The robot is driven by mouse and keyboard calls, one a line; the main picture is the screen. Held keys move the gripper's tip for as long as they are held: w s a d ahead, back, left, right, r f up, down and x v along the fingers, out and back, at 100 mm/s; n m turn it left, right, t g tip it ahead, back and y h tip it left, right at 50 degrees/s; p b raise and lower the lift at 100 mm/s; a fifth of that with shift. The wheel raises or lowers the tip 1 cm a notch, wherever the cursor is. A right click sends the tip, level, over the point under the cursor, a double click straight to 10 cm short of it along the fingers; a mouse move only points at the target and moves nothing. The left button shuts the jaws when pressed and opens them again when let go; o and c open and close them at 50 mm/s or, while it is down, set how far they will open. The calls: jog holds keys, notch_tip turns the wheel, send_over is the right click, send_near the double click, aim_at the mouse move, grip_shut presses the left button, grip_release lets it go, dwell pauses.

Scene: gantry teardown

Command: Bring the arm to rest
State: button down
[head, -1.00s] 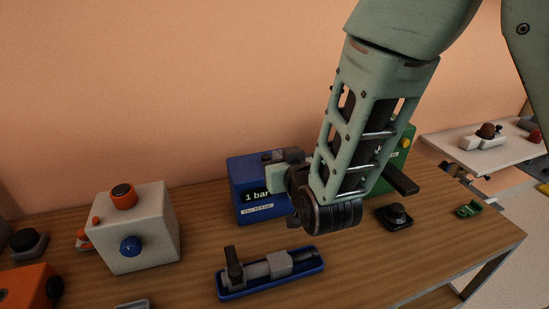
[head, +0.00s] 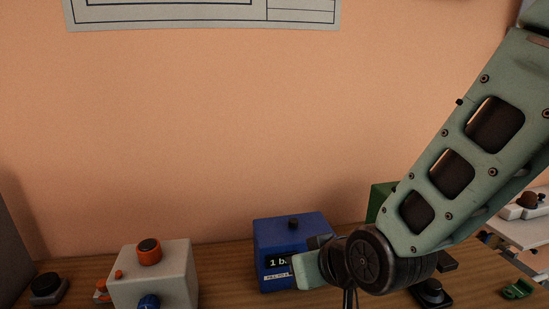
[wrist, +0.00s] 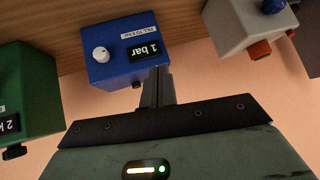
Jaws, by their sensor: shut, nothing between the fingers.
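My arm reaches in from the upper right of the head view, with its dark wrist joint in front of the right part of the blue box (head: 275,232) marked "1 bar". In the wrist view my gripper (wrist: 158,80) has its two grey fingers together with nothing between them. The fingertips overlap the edge of the blue box (wrist: 115,65) in that view; I cannot tell whether they touch it. In the head view the fingers are hard to make out behind and below the wrist joint.
A white box (head: 165,272) with orange and blue knobs stands left of the blue box. A green box (wrist: 25,95) stands on its other side. A black knobbed piece (head: 430,293) and a small green part (head: 517,289) lie right on the wooden table (head: 222,268).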

jog(key=s+d+r+n+g+h, duration=0.1)
jog(key=s+d+g, duration=0.3)
jog(key=s, duration=0.5)
jog(key=s+d+r+n+g+h, duration=0.1)
jog(key=s+d+n+g+h, duration=0.1)
jog(key=s, duration=0.7)
jog(key=d+g+h, duration=0.1)
jog(key=d, duration=0.1)
jog(key=shift+d+r+n+g, duration=0.15)
jog(key=shift+d+n+g, duration=0.25)
jog(key=shift+w+a, duration=0.1)
jog(key=shift+w, duration=0.05)
dwell(0.5)
